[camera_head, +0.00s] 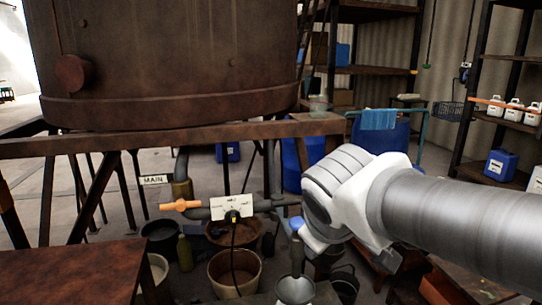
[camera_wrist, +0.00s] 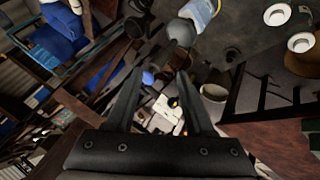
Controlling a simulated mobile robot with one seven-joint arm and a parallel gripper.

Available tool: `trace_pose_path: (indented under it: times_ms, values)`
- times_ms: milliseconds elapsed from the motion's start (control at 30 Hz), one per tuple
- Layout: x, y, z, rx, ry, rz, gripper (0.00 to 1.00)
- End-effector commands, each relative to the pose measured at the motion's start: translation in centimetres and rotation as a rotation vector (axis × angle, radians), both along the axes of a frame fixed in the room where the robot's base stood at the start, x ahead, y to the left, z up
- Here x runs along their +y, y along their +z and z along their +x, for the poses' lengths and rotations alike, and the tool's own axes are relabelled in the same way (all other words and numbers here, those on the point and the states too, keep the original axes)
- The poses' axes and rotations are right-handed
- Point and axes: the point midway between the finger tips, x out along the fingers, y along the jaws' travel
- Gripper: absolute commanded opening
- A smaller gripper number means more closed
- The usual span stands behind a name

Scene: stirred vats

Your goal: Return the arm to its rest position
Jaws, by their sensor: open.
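My arm (camera_head: 450,215) reaches in from the right edge in the camera_head view. Its white and grey wrist end (camera_head: 345,190) is near the middle, in front of the pipework under the vat. My gripper's fingers cannot be made out clearly there. In the camera_wrist view my gripper (camera_wrist: 160,74) shows two dark fingers standing apart. Nothing is held between them. Beyond the fingers lies a white panel (camera_wrist: 165,112), which also shows in the camera_head view (camera_head: 232,207) beside the valve.
A rusty vat (camera_head: 170,60) stands on a steel frame (camera_head: 100,143). An orange-handled valve (camera_head: 181,205) sits on the pipe below. Buckets (camera_head: 235,272) crowd the floor. A rusty table (camera_head: 70,275) is at lower left. Blue drums (camera_head: 380,135) and shelves (camera_head: 370,70) stand behind my arm.

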Motion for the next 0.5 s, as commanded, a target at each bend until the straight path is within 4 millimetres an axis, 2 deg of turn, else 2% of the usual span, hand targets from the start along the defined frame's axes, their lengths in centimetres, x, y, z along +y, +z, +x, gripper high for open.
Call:
trace_pose_path:
  times_ms: [33, 133, 233, 400, 500]
  values:
    - [-2.0, -0.5, -2.1, 0.021, -0.099, 0.067, 0.53]
    - [-4.2, -1.8, -5.7, 0.066, -0.256, 0.187, 0.53]
    - [-5.2, -3.0, -8.8, 0.098, -0.386, 0.295, 0.53]
    - [-5.7, -4.9, -13.1, 0.138, -0.574, 0.468, 0.53]
    - [-5.5, -2.1, -13.0, 0.145, -0.572, 0.470, 0.53]
